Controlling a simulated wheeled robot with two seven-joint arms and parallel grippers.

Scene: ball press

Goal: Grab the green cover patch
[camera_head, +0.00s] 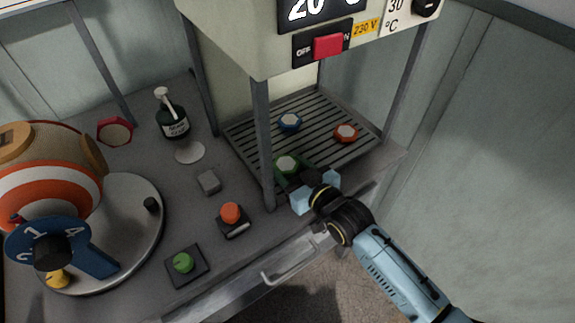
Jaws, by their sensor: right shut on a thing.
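The green cover patch (286,163), with a pale top, is at the front of the slatted rack, just behind the rack's front post. My right gripper (308,186) reaches in from the lower right and is shut on the green patch at its near side. The gripper's jaws hide part of the patch's near edge. I cannot tell whether the patch is lifted off the rack. My left gripper is not in view.
A blue patch (289,121) and an orange-red patch (345,133) lie on the slatted rack (325,111). The rack's front post (262,140) stands close left of my gripper.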

